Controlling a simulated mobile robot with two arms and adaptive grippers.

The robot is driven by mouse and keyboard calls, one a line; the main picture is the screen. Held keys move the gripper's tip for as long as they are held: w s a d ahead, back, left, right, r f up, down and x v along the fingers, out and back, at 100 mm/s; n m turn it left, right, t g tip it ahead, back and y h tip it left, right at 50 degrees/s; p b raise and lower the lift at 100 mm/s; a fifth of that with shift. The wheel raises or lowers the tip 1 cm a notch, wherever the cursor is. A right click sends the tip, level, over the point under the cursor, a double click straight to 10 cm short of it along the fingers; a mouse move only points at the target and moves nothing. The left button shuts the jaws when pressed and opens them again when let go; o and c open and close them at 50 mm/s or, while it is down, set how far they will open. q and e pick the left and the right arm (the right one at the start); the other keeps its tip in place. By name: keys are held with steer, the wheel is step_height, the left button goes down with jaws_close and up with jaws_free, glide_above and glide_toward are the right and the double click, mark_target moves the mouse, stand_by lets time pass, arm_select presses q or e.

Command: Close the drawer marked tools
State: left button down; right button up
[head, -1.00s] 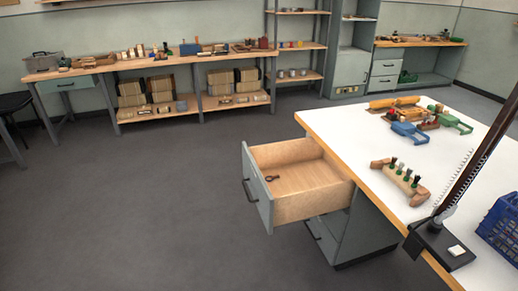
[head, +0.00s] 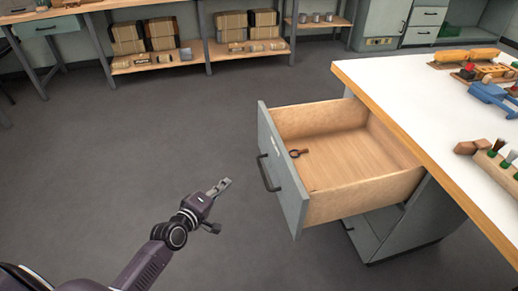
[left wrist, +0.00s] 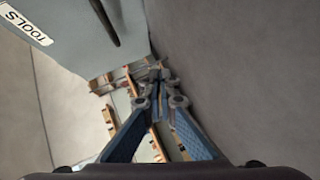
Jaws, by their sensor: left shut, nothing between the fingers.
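The drawer (head: 345,190) under the white-topped bench stands pulled well out, with a grey-green front (head: 283,170) and a dark bar handle (head: 268,173). In the left wrist view its front (left wrist: 75,40) carries a label reading TOOLS (left wrist: 27,22), and the dark handle (left wrist: 104,22) shows at the top. A small dark tool with a ring (head: 298,153) lies inside the drawer. My left gripper (head: 222,186) is shut and empty, to the left of the drawer front and apart from it. It also shows shut in the left wrist view (left wrist: 158,72). My right gripper is out of view.
The white bench (head: 420,90) holds a block with several brushes (head: 495,165), a blue tool (head: 490,95) and other items. A lower grey cabinet part (head: 375,235) stands below the drawer. Shelving with boxes (head: 190,35) lines the back. The floor (head: 130,150) left of the drawer is clear.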

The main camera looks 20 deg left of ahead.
arm_select(q)
step_height(320, 180, up, 12)
steer(key=w+d+n+t+h+b, duration=0.2)
steer(key=t+b, duration=0.1)
glide_toward(266, 128)
steer(key=w+a, duration=0.2)
steer(key=w, duration=0.2)
steer(key=shift+w+d+f, duration=0.2)
steer(key=shift+w+d, duration=0.95)
steer(key=shift+d, duration=0.3)
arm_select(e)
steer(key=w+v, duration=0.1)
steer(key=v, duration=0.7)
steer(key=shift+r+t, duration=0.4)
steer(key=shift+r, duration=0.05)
arm_select(q)
steer(key=shift+w+d, duration=0.1)
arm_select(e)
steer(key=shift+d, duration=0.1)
